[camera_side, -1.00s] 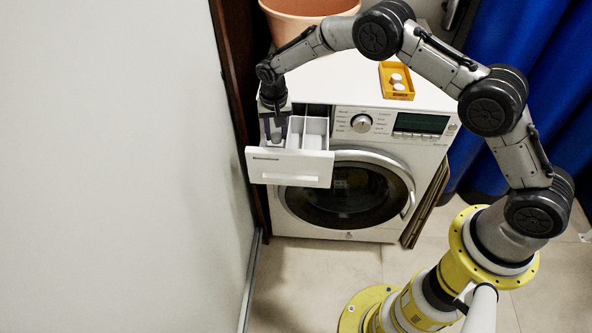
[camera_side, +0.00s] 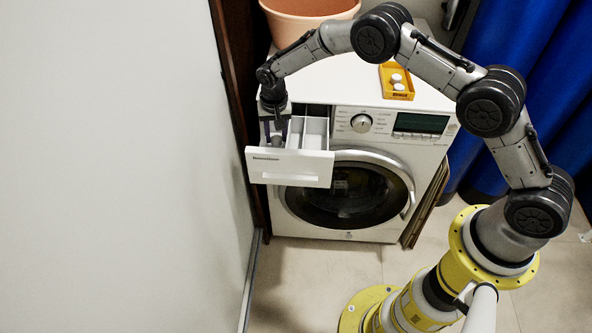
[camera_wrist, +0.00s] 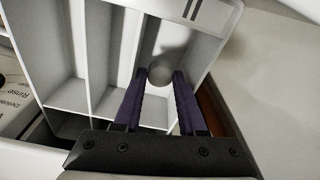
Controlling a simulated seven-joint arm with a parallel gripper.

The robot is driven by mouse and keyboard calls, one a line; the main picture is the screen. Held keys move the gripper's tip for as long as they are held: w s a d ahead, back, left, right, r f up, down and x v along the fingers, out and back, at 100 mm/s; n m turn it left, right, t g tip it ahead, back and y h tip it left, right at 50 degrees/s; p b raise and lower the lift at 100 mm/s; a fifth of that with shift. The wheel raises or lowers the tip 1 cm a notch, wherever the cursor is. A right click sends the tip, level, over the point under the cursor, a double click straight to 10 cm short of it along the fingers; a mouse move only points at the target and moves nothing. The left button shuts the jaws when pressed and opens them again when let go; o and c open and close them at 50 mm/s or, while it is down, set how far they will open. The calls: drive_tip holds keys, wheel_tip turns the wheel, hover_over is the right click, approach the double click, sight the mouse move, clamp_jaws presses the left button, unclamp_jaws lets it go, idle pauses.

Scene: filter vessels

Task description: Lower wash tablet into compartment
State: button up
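The white drawer (camera_side: 290,166) of the washing machine is pulled out and shows narrow compartments split by thin walls. My gripper (camera_side: 276,139) points down into the compartment at the drawer's left end in the side view. In the wrist view, my gripper's two purple fingers (camera_wrist: 160,75) reach into the rightmost compartment (camera_wrist: 155,113). The tablet cannot be made out clearly in the side view. Its gap to the compartment floor cannot be told.
An orange tray (camera_side: 397,90) with white tablets stands on the washing machine (camera_side: 350,85). A terracotta tub (camera_side: 308,18) stands behind. A brown panel (camera_side: 232,95) and a pale wall (camera_side: 120,150) are close at the left. The drawer's other compartments (camera_side: 316,133) look empty.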

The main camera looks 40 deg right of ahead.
drive_tip(key=o, duration=0.4)
drive_tip(key=shift+o, duration=0.2)
wheel_tip(320, 180, up, 26)
drive_tip(key=s+d+r+t, duration=0.1)
drive_tip(key=s+d+t, duration=0.1)
drive_tip(key=s, duration=0.1)
drive_tip(key=s+d+r+t, duration=0.2)
drive_tip(key=s+d+r, duration=0.2)
drive_tip(key=s+r, duration=0.7)
drive_tip(key=s+d+r+n+t, duration=0.1)
drive_tip(key=s+d+r+n, duration=0.15)
drive_tip(key=s, duration=1.25)
drive_tip(key=s+f+n, duration=0.4)
drive_tip(key=s+f, duration=0.6)
drive_tip(key=s, duration=0.1)
drive_tip(key=shift+s+g+y, duration=0.3)
drive_tip(key=shift+s+y, duration=0.1)
